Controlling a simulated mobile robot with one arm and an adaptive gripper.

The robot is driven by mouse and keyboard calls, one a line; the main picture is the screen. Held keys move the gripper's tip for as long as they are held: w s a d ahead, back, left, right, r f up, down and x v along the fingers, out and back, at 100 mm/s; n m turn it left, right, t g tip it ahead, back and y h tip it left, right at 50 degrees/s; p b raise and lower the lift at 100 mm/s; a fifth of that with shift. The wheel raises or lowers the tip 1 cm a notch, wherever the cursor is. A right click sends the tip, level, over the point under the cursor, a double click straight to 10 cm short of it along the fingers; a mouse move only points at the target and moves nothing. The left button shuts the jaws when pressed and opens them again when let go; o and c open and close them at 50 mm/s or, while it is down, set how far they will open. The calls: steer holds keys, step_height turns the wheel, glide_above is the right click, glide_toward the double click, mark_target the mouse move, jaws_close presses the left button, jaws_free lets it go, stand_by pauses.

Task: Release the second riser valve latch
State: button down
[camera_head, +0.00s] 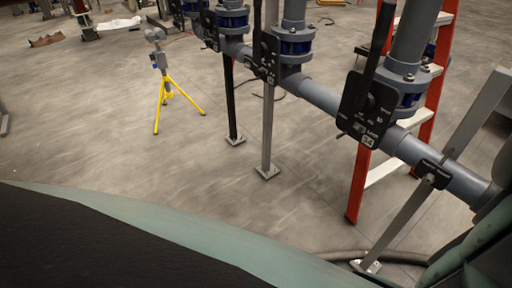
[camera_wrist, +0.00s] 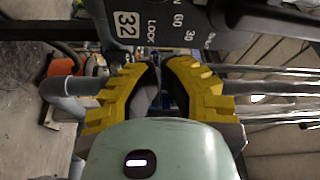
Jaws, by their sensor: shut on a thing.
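In the wrist view a dark valve plate (camera_wrist: 185,22) marked 32, LOCK and angle numbers crosses the top. My gripper (camera_wrist: 162,62) has yellow ridged fingers with dark pads, curved inward at the plate's lower edge. It is shut on a small part there, apparently the valve latch, mostly hidden between the fingertips. In the head view, riser valves with black plates and upright handles stand along a grey pipe. The nearest valve plate (camera_head: 368,108) is at the right, and another valve plate (camera_head: 266,55) is farther left. My gripper is not visible in the head view.
The grey pipe (camera_head: 318,95) runs diagonally on floor-mounted posts. A red ladder (camera_head: 357,185) stands behind it at the right. A yellow tripod (camera_head: 166,90) stands left of the pipe. The concrete floor around the tripod is mostly clear.

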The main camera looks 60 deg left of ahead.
steer(key=b+v, duration=0.1)
steer(key=v, duration=0.3)
steer(key=shift+s, duration=0.2)
stand_by(0.4)
